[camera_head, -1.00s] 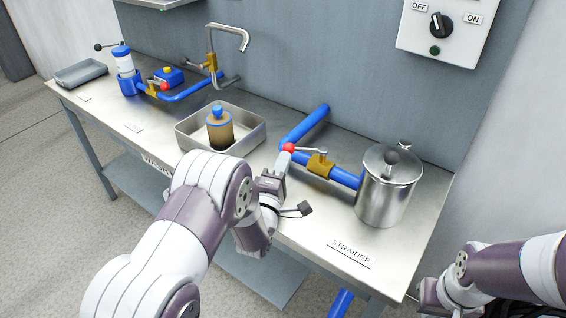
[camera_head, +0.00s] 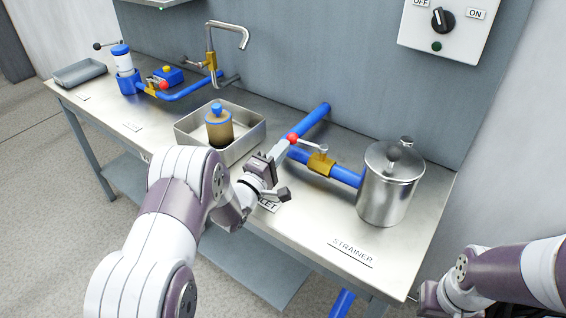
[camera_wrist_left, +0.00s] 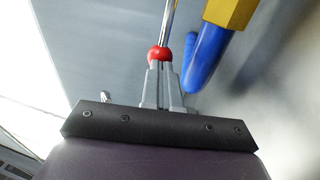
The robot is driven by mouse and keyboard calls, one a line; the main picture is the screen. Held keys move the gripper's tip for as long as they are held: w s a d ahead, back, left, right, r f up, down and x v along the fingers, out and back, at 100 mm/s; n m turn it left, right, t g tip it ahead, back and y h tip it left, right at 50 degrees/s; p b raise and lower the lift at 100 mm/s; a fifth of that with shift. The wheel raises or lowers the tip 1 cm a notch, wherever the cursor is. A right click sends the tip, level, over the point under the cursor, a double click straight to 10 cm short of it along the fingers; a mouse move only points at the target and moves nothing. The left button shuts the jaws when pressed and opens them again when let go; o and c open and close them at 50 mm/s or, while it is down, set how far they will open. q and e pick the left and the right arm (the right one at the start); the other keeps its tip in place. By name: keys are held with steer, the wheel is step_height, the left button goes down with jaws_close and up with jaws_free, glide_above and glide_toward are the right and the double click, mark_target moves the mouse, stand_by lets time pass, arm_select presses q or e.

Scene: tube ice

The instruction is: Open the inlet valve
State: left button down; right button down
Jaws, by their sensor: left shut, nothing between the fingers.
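The inlet valve (camera_head: 321,164) is a brass body on a blue pipe left of the strainer pot. Its thin metal lever ends in a red ball knob (camera_head: 292,139), pointing left and slightly back in the head view. My left gripper (camera_head: 283,148) is shut, with its fingertips right at the knob. In the left wrist view, the closed fingertips (camera_wrist_left: 161,68) meet the red knob (camera_wrist_left: 160,54) and nothing shows between them. The lever (camera_wrist_left: 168,22) runs upward from the knob, beside the blue pipe (camera_wrist_left: 207,55). My right gripper (camera_head: 430,297) is barely visible at the lower right.
The metal strainer pot (camera_head: 390,187) stands right of the valve. A metal tray (camera_head: 253,140) holding a brown, blue-topped cylinder (camera_head: 218,127) stands left of it. A switch box (camera_head: 444,30) hangs on the wall above. The bench front near the STRAINER label is clear.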

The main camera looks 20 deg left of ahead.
arm_select(q)
steer(key=shift+w+a, duration=0.1)
steer(key=shift+w, duration=0.5)
steer(key=shift+r, duration=0.1)
steer(key=shift+w+r, duration=0.1)
